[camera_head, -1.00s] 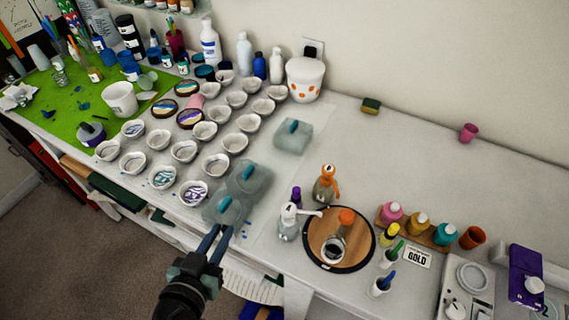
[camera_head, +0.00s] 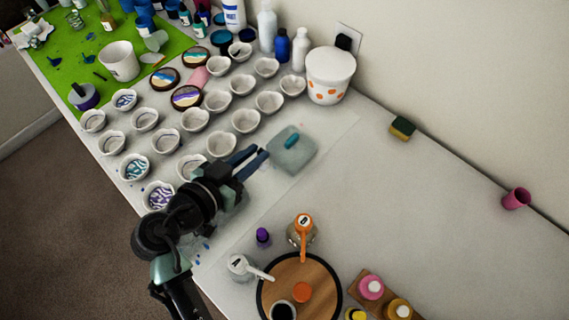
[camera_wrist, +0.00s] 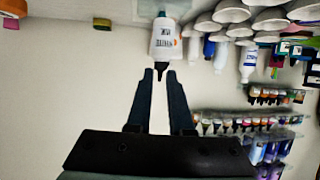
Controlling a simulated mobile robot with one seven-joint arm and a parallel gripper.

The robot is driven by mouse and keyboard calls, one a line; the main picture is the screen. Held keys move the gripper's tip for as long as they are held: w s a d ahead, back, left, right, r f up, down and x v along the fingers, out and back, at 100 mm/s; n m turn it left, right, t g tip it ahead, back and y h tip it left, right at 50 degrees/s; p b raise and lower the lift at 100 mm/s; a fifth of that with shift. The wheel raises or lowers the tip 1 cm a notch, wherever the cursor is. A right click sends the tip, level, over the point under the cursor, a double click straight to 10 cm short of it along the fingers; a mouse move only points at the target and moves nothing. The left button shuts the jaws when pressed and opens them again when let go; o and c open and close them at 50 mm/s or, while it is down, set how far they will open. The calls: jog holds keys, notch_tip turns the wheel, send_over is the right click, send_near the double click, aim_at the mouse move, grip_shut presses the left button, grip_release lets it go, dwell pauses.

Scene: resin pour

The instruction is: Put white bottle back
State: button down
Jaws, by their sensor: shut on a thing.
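In the head view my gripper (camera_head: 263,156) is over the table beside a grey mould (camera_head: 291,152) with a teal piece on top. I cannot make out the held bottle there.
Several white cups (camera_head: 245,120) stand left of and beyond the gripper. A white tub (camera_head: 330,78) and bottles line the wall. A wooden round board (camera_head: 325,275) with bottles is at the front. The table's right side is mostly clear. Shelves of small bottles (camera_wrist: 245,122) show in the wrist view.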

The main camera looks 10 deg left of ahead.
jog(key=shift+f+p, duration=0.5)
jog(key=shift+f, duration=4.45)
jog(key=shift+f, duration=0.1)
jog(key=c, duration=0.8)
grip_release()
jog(key=shift+r, duration=0.2)
jog(key=b+v, duration=0.3)
jog(key=v, duration=0.9)
